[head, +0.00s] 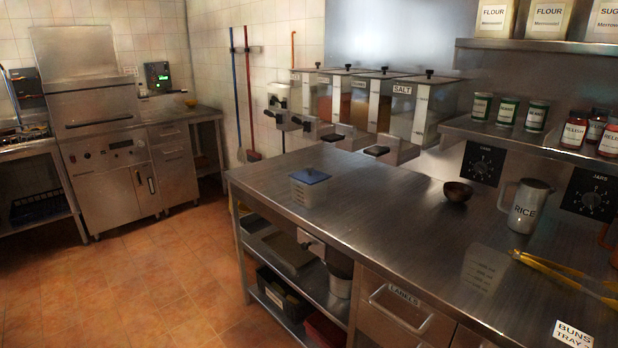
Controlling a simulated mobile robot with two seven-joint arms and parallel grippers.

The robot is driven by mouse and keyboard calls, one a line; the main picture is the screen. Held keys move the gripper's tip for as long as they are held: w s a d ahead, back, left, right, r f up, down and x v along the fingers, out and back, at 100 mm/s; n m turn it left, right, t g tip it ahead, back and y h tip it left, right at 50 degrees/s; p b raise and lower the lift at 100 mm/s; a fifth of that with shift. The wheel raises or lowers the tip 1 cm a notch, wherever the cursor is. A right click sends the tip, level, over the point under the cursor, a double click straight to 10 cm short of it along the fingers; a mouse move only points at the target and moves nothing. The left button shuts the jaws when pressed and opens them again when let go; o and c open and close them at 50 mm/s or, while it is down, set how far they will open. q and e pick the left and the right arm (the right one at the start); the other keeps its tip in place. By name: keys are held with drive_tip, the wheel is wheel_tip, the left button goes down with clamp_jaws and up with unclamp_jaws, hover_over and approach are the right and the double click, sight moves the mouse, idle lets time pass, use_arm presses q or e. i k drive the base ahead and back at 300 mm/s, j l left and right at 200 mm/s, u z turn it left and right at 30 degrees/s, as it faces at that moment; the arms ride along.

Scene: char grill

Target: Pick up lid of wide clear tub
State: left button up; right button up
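A clear, squarish tub (311,193) stands on the steel counter near its far left corner. A blue lid (312,177) with a small raised knob sits on top of it. A pale, see-through shape with measuring marks (482,278) shows at the middle right of the counter; I cannot tell whether it is another clear tub. Neither of my grippers is in view.
The steel counter (400,215) is mostly clear between the tub and a small brown bowl (457,192). Dispensers (405,118) stand behind. Open orange floor (150,280) lies left.

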sight(310, 176)
drive_tip(key=i+j+z, duration=0.1)
drive_tip(key=z, duration=0.85)
drive_tip(key=i+j+z, duration=0.15)
drive_tip(key=j+z, duration=0.85)
drive_tip(key=j, duration=0.7)
drive_tip(key=j+z, duration=0.1)
drive_tip(key=j, duration=1.6)
